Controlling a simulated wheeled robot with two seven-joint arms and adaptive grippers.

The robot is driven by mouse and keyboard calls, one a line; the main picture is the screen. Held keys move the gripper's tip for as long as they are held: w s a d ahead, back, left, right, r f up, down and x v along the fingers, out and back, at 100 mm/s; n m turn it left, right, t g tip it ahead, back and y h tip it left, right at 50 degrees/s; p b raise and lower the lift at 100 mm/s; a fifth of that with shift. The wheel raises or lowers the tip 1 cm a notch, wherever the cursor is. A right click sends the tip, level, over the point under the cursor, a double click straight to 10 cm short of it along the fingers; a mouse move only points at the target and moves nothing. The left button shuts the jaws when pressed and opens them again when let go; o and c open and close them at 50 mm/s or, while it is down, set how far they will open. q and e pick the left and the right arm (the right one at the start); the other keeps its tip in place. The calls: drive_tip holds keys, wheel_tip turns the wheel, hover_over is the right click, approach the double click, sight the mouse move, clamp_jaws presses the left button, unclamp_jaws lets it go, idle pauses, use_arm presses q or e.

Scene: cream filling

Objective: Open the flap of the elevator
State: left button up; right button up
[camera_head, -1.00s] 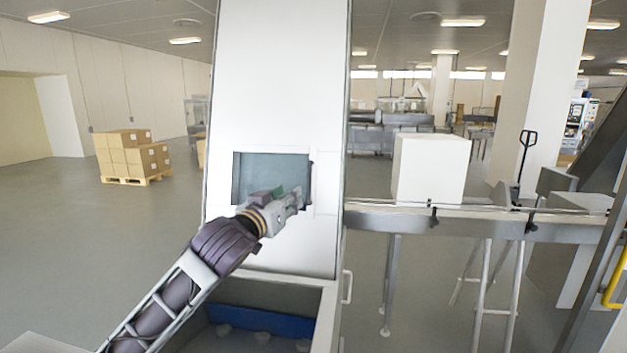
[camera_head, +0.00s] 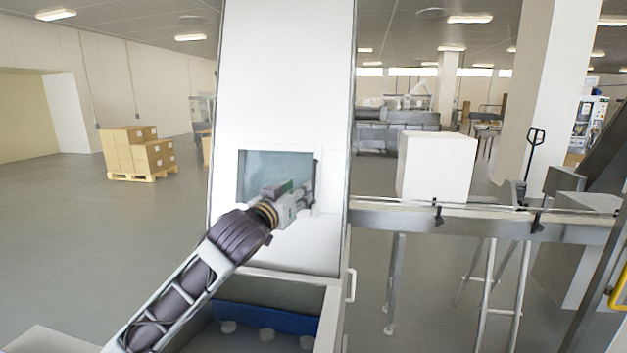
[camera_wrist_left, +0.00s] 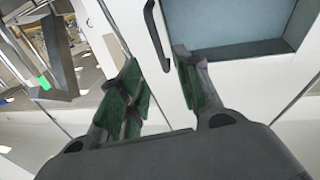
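The elevator is a tall white column (camera_head: 285,70) in the middle of the head view. A grey-blue window, the flap area (camera_head: 262,165), is set in its front and also shows in the wrist view (camera_wrist_left: 235,25). A dark upright handle (camera_wrist_left: 156,35) stands at the window's edge, at its right side in the head view (camera_head: 315,172). My left gripper (camera_wrist_left: 158,62) is open, its green-padded fingers spread with the lower end of the handle between or just beyond the tips. I see no contact. In the head view my left gripper (camera_head: 300,198) partly covers the window's lower right corner.
Below the window is an open metal bin with a blue inner wall (camera_head: 262,318) and several white round pieces. A conveyor (camera_head: 480,217) carrying a white box (camera_head: 437,167) runs off to the right. Stacked cartons (camera_head: 138,150) stand far left. The floor left is clear.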

sight(313, 180)
use_arm(q)
drive_tip(key=shift+p+x, duration=0.6)
drive_tip(key=shift+x, duration=2.55)
drive_tip(key=shift+p+x, duration=0.5)
drive_tip(key=shift+x, duration=1.8)
drive_tip(key=shift+w+d, duration=0.15)
drive_tip(key=shift+w, duration=0.15)
clamp_jaws()
